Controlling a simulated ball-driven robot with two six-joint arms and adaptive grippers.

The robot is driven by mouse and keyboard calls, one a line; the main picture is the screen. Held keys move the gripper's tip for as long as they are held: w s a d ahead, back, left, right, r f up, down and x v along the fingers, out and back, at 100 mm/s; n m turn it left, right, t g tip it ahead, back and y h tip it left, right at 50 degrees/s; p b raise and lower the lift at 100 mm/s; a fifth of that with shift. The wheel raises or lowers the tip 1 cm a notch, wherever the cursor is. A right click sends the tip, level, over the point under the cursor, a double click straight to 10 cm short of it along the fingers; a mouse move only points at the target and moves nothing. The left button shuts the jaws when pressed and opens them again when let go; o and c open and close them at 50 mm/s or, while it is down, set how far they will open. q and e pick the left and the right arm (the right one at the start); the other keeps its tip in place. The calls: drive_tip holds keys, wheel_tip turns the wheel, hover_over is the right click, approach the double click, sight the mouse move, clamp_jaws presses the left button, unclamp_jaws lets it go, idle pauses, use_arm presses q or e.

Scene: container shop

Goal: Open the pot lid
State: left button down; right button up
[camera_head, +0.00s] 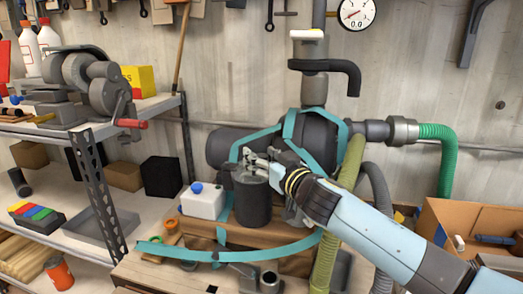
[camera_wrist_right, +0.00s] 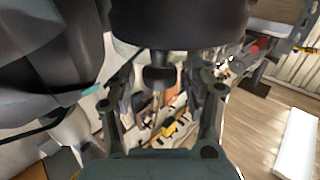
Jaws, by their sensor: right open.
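The dark grey cylindrical pot (camera_head: 252,205) stands upright on the wooden bench in the middle of the head view. Its top is partly hidden by my right gripper (camera_head: 254,160), which is at the pot's upper edge. In the right wrist view a large dark round body, seemingly the pot with its lid (camera_wrist_right: 185,22), fills the top. A dark knob (camera_wrist_right: 160,76) sticks out from it. My right gripper (camera_wrist_right: 162,98) is open, with one finger on each side of the knob. I cannot tell whether the fingers touch it. My left gripper is not in view.
A white container with a blue cap (camera_head: 203,201) stands left of the pot. A dark tank with teal bands (camera_head: 305,135) and hoses (camera_head: 347,190) are close behind and right. A metal shelf (camera_head: 95,185) stands left, a cardboard box (camera_head: 440,230) right.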

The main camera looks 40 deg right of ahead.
drive_tip(key=shift+w, duration=0.25)
clamp_jaws()
drive_tip(key=shift+w+a+f, duration=0.2)
drive_tip(key=shift+w+f, duration=0.1)
idle(1.0)
